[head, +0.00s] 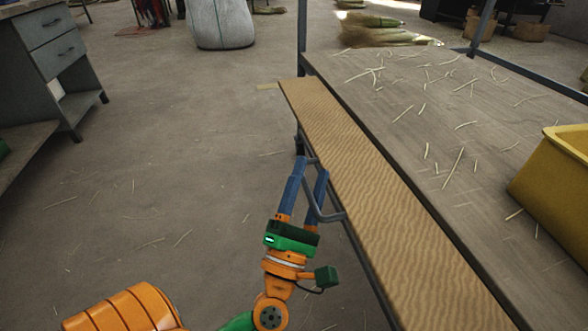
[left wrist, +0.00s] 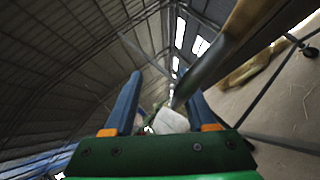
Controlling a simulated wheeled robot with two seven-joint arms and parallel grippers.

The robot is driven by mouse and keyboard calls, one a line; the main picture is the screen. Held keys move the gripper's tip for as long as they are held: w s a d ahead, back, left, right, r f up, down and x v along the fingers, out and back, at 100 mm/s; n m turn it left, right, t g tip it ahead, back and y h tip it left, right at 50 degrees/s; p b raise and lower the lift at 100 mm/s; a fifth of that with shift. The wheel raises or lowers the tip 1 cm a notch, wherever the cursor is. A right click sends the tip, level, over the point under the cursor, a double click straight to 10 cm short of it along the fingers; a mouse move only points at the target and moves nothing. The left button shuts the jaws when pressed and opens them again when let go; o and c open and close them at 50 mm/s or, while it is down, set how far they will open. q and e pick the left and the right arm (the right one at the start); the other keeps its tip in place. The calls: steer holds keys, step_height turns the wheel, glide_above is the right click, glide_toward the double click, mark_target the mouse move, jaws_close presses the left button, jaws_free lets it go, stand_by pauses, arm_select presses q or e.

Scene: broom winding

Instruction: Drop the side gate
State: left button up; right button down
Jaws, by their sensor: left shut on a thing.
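The side gate (head: 350,155) is a long, wavy-grained tan board along the left edge of the worktable (head: 420,100). A dark gap runs between them. A grey metal handle (head: 326,214) sticks out from its outer left side. My left gripper (head: 311,168) is at this handle, its blue fingers on either side of the bar, shut on it. In the left wrist view the dark bar (left wrist: 205,75) runs by the right finger, with the fingers (left wrist: 162,90) spread around it. Part of the handle is hidden behind the fingers. My right gripper is out of view.
A yellow bin (head: 550,185) stands on the table at the right, with loose straw scattered over the tabletop. A grey drawer cabinet (head: 50,55) and a white sack (head: 220,22) stand at the left and back.

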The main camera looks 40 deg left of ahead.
arm_select(q)
steer(key=s+d+f, duration=0.1)
steer(key=s+d, duration=0.3)
steer(key=s, duration=0.9)
steer(key=shift+s, duration=0.3)
arm_select(e)
steer(key=shift+a+r, duration=0.1)
steer(key=shift+r, duration=0.2)
